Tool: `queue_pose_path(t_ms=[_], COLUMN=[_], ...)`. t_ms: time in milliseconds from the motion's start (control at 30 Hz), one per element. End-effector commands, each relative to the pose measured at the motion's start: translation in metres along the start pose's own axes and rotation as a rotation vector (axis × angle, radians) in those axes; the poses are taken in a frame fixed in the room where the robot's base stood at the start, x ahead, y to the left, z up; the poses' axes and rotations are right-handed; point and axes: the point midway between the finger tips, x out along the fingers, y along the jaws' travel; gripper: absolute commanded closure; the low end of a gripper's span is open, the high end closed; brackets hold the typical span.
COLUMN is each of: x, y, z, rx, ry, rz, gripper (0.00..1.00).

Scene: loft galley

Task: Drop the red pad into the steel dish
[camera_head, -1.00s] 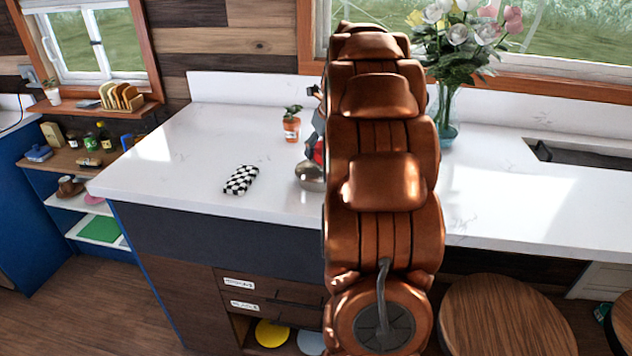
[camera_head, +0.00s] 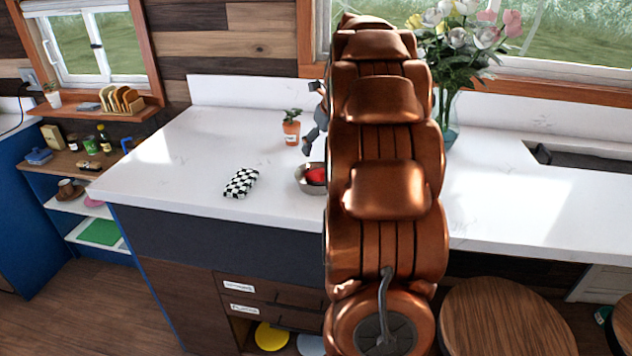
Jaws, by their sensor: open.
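The red pad (camera_head: 316,176) lies in the steel dish (camera_head: 306,188) on the white counter. The dish's right side is hidden behind my copper-coloured arm. My gripper (camera_head: 307,143) shows only in part at the arm's left edge, above and behind the dish. It is open and apart from the pad.
A black-and-white checkered item (camera_head: 241,183) lies on the counter left of the dish. A small potted plant (camera_head: 291,128) stands behind the dish. A glass vase of flowers (camera_head: 450,118) stands right of my arm. The counter's left part is mostly clear.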

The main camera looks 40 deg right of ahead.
Motion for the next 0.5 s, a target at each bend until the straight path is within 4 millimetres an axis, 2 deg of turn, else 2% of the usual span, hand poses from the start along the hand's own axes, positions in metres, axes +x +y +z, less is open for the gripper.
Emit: queue_pose_path(t_ms=[200,500], x=[-0.046,-0.087], y=[0.000,-0.001], z=[0.002,0.002], rx=[-0.001,0.000], ry=[-0.006,-0.005], rz=[-0.004,-0.002], gripper=[0.15,0.15])
